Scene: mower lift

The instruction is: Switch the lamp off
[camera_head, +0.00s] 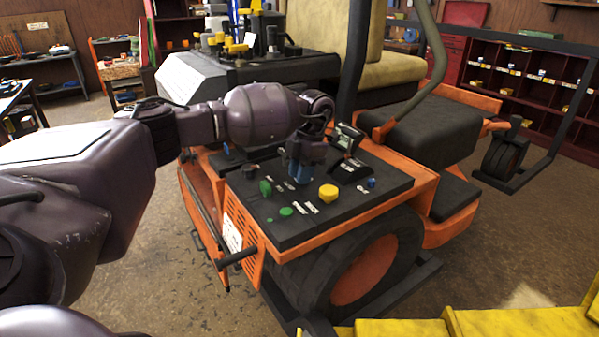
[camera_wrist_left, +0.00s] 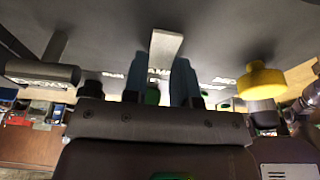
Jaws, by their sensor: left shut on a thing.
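The black control panel (camera_head: 335,210) on the orange mower carries several small controls. My left gripper (camera_head: 298,172) reaches in from the left, low over the middle of this panel. In the wrist view its two blue fingers (camera_wrist_left: 161,80) are close together at a light grey switch lever (camera_wrist_left: 165,45), and they are shut on it. In the head view the gripper hides this lever. White labels are beside the controls, too small to read surely. I cannot make out a lamp or whether one is lit. My right gripper is in neither view.
A yellow button (camera_head: 328,193) stands right of the gripper, a green knob (camera_head: 265,188) and a green button (camera_head: 286,211) left and in front. A blue knob (camera_head: 371,183) is farther right. The mower's seat (camera_head: 435,130) is behind. Bare floor (camera_head: 165,270) lies left of the mower.

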